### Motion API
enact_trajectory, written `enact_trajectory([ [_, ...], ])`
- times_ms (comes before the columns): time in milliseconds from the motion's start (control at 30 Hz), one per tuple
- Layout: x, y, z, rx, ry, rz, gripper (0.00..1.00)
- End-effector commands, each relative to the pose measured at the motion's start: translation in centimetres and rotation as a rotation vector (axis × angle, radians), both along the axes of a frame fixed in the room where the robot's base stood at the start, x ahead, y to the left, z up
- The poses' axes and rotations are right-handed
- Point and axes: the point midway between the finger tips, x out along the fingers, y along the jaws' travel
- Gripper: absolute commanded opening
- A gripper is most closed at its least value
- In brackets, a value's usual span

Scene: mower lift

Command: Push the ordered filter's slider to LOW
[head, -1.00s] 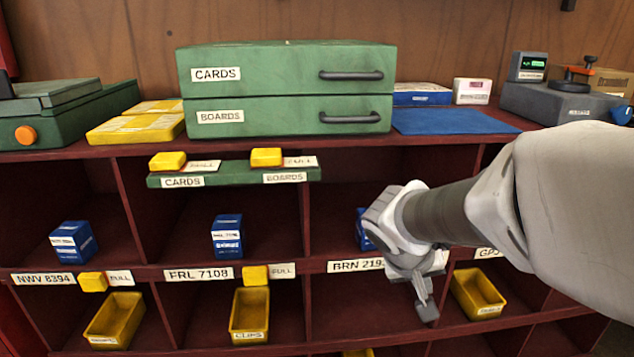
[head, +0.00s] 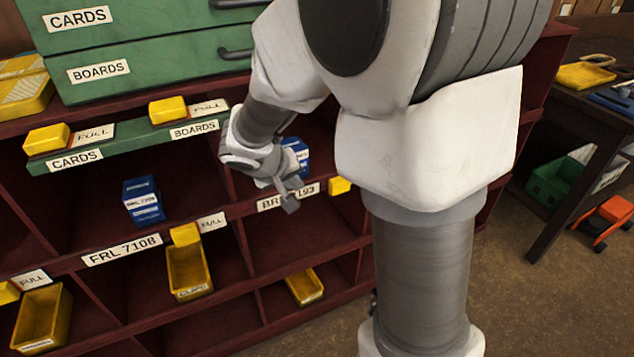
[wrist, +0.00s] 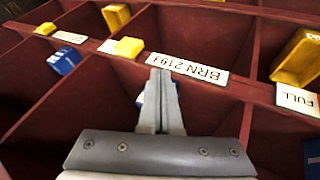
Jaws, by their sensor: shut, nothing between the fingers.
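My gripper (head: 290,201) is shut and empty, in front of the compartment labelled BRN 2193 (wrist: 187,69). In the wrist view its fingertips (wrist: 161,74) overlap that label's edge in the picture; contact cannot be told. The yellow BRN slider (head: 340,185) also shows in the wrist view (wrist: 129,47), just left of the fingertips, with a partly legible white plate beside it. The yellow FRL 7108 slider (head: 185,234) sits left of its FULL plate (head: 212,222). A blue filter box (head: 296,154) stands in the BRN compartment, partly hidden. Which filter is ordered is not shown.
Another blue box (head: 143,201) stands in the FRL compartment. CARDS (head: 47,139) and BOARDS (head: 168,110) sliders sit on a green strip above. Yellow bins (head: 189,270) fill lower compartments.

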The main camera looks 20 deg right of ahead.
Motion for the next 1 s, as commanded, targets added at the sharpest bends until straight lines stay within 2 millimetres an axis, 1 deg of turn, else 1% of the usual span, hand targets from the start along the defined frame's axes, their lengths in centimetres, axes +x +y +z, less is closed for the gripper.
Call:
enact_trajectory([
  [167, 0.1, -0.2, -0.4, 0.000, 0.002, -0.001, 0.00],
  [267, 0.5, -0.7, -1.4, 0.001, 0.003, -0.001, 0.00],
  [700, 4.0, -4.8, -8.7, 0.001, 0.003, -0.002, 0.00],
  [733, 3.9, -5.6, -8.1, 0.000, 0.001, -0.005, 0.00],
  [800, 3.9, -6.6, -8.0, 0.001, 0.000, -0.004, 0.00],
  [900, 4.0, -7.7, -8.0, 0.001, 0.000, -0.004, 0.00],
  [1000, 4.0, -8.3, -8.0, 0.001, 0.000, -0.001, 0.00],
])
